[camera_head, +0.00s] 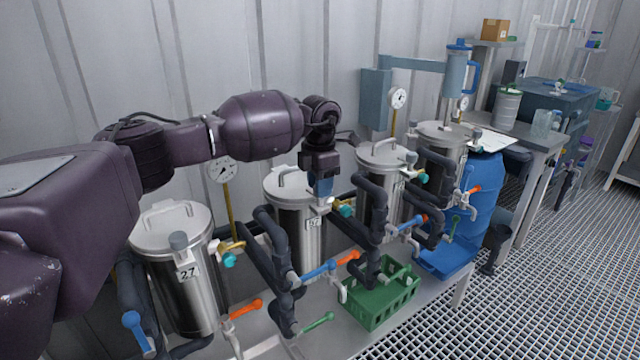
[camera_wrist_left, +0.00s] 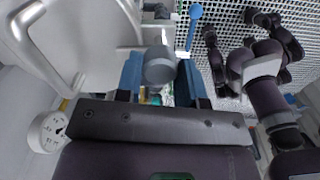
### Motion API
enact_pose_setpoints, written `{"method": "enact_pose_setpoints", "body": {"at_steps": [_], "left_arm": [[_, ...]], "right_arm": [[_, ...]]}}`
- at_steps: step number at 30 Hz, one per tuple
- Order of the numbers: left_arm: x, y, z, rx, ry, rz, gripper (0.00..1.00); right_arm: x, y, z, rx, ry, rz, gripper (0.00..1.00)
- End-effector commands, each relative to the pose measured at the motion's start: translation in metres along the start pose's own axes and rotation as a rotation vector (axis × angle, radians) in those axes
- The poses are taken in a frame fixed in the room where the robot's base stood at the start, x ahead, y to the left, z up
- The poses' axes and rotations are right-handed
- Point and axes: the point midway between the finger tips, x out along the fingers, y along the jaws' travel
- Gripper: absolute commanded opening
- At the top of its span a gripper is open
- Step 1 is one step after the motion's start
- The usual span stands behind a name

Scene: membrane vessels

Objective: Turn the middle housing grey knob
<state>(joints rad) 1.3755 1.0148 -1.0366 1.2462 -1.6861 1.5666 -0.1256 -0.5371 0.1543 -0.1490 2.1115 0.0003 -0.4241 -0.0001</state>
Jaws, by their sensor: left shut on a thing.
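The middle housing (camera_head: 296,232) is a steel vessel with a round lid and bent handle, second from the left in the head view. My left gripper (camera_head: 323,190) points down at the right side of its lid. In the left wrist view the round grey knob (camera_wrist_left: 160,66) sits between the two blue fingers of my left gripper (camera_wrist_left: 160,80), which are shut on it. The housing's lid (camera_wrist_left: 75,35) fills the upper left there. In the head view the gripper hides the knob. My right gripper cannot be made out in either view.
A housing labelled 27 (camera_head: 172,230) stands to the left. Two more housings (camera_head: 383,165) stand to the right. Dark pipes and levers, including an orange-ended one (camera_head: 347,257), run in front. A green basket (camera_head: 382,305) sits on the bench. A pressure gauge (camera_head: 222,170) stands behind.

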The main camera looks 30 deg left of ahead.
Motion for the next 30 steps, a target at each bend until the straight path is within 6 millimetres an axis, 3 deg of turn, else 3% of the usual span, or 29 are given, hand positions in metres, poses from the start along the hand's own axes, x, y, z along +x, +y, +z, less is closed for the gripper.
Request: {"method": "enact_pose_setpoints", "body": {"at_steps": [20,21,24,25,30], "left_arm": [[0.0001,-0.0002,0.0001,0.060,0.000,0.000,0.12],[0.0002,-0.0002,0.0000,0.060,0.000,0.000,0.42],[0.0001,-0.0002,0.0000,0.059,0.000,0.000,0.57],[0.0001,-0.0002,0.0001,0.059,0.000,0.000,0.61],[0.0000,-0.0001,0.0001,0.058,0.000,0.000,0.61]], "right_arm": [[-0.0025,0.0004,0.0044,0.003,-0.009,0.003,0.91],[-0.0025,0.0002,0.0044,0.004,-0.009,0.003,0.91],[-0.0024,-0.0002,0.0042,0.006,-0.009,0.003,0.91],[-0.0024,-0.0003,0.0041,0.007,-0.009,0.003,0.91],[-0.0021,-0.0007,0.0036,0.009,-0.008,0.003,0.91]]}}
